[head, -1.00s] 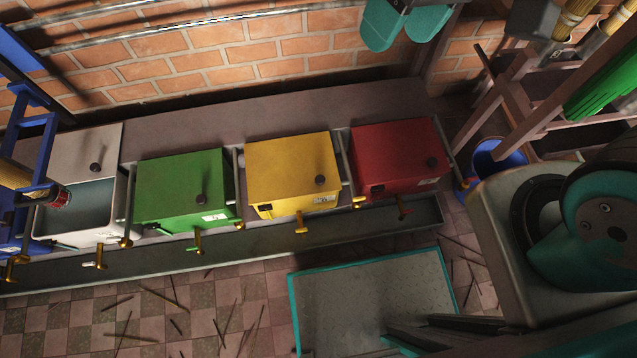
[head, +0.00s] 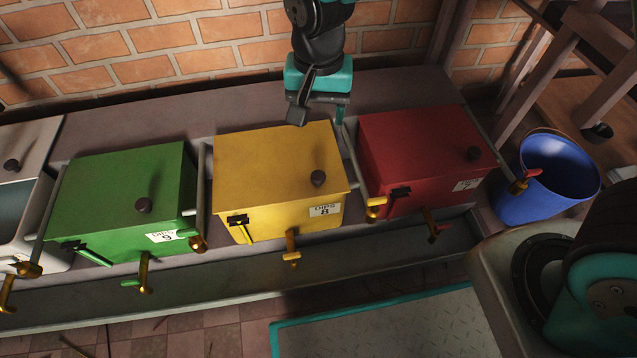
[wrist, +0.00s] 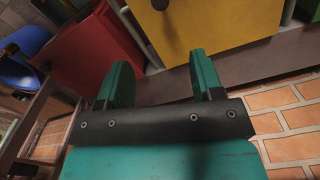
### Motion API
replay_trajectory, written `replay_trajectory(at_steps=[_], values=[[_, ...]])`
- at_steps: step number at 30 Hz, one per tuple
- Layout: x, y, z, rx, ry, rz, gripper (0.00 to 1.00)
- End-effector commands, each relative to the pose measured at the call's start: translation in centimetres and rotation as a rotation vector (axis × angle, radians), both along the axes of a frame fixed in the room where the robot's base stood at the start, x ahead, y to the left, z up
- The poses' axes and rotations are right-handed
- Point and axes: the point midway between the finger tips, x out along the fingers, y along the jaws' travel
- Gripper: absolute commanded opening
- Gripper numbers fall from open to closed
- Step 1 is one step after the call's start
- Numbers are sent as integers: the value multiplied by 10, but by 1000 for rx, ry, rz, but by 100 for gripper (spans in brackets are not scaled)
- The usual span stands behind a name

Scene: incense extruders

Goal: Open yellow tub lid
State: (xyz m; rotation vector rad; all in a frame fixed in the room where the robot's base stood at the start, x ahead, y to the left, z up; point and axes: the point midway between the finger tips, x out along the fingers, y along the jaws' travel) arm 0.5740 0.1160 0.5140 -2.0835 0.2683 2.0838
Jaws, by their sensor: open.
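The yellow tub (head: 265,222) stands between the green and red tubs in the head view, labelled 8. Its yellow lid (head: 270,160) lies shut on top, with a dark round knob (head: 318,178) near the front right corner. My gripper (head: 323,112) is above the back right edge of the yellow lid, pointing down, and is apart from the knob. In the wrist view my gripper (wrist: 160,85) shows two teal fingers spread apart with nothing between them. The yellow tub (wrist: 205,22) lies beyond the fingertips there, and its knob (wrist: 160,4) shows at the top edge.
The green tub (head: 120,200) is to the left and the red tub (head: 425,155) to the right, both lidded. A white tub (head: 35,150) is at far left, a blue bucket (head: 550,180) at right. Taps project in front over a trough (head: 200,300). A brick wall (head: 150,45) stands behind.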

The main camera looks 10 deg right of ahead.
Motion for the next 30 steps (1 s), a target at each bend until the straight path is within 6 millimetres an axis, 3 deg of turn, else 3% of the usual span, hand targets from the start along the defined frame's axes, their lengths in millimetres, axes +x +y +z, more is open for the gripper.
replay_trajectory(at_steps=[5, 21, 30], values=[[0, 0, -26, -4, 2, -3, 60], [-1, 0, -146, -3, 2, -1, 60], [0, 0, -173, -1, 0, -1, 60]])
